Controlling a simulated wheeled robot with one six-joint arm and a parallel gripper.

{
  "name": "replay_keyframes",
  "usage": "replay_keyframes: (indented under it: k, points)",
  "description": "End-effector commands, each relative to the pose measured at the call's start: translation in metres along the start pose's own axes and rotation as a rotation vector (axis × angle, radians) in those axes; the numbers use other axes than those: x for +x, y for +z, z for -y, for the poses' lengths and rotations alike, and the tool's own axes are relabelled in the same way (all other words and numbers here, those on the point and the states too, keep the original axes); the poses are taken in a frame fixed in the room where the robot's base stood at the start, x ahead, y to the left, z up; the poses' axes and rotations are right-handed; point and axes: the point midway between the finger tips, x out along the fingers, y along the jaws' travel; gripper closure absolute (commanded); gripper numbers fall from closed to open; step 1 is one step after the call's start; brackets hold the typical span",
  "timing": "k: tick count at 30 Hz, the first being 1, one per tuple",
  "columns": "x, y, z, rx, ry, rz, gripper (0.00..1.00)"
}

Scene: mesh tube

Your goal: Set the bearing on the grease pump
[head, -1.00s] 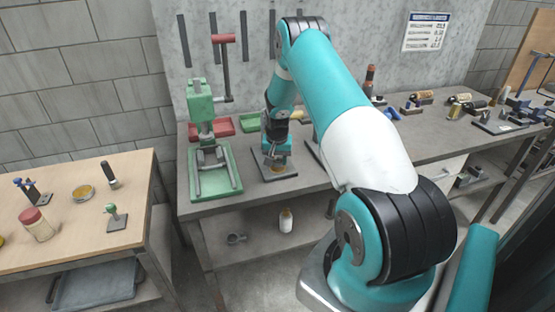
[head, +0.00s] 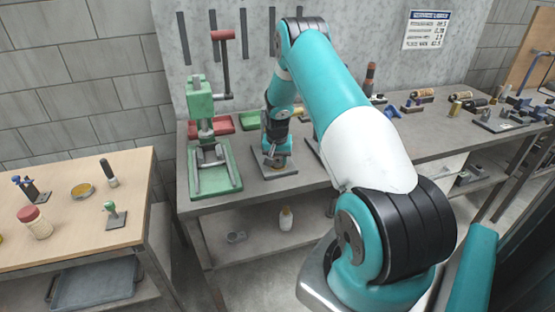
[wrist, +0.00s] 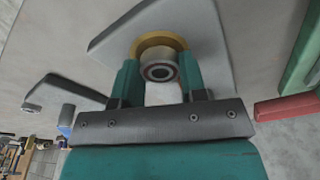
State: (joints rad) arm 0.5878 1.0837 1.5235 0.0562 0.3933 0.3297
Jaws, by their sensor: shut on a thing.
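My gripper (wrist: 160,76) has its teal fingers closed on a small silver bearing (wrist: 160,72) with a dark bore. The bearing is between the fingertips in the wrist view. Just beyond it is a round brass-coloured piece (wrist: 157,42) on a grey plate (wrist: 206,40), which I take for the grease pump. The bearing overlaps the brass piece in this view; I cannot tell if they touch. In the head view my gripper (head: 275,158) is low over the grey plate (head: 286,171) on the bench, and the bearing is too small to make out.
A green press (head: 206,125) stands left of the plate, with red (head: 224,124) and green (head: 250,124) trays behind. Another grey plate (wrist: 64,92) lies beside the pump plate. Tools and bottles (head: 370,78) stand along the bench to the right. A wooden table (head: 75,215) stands at left.

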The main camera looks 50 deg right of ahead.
Motion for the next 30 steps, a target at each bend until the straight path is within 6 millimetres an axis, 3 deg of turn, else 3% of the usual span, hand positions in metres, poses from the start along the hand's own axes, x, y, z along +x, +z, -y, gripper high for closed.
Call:
replay_keyframes:
  k: [11,12,15,16,25,30]
  points:
    - [0.005,0.001,0.0,0.0,0.0,0.0,0.86]
    - [0.005,0.001,0.0,0.0,0.0,-0.001,0.57]
    - [0.004,0.001,0.0,0.0,0.0,0.0,0.34]
    - [0.004,0.001,0.0,0.0,0.0,0.0,0.31]
    - [0.003,0.001,0.0,0.0,0.0,-0.001,0.31]
    - [-0.017,0.0,0.001,0.0,-0.001,-0.003,0.31]
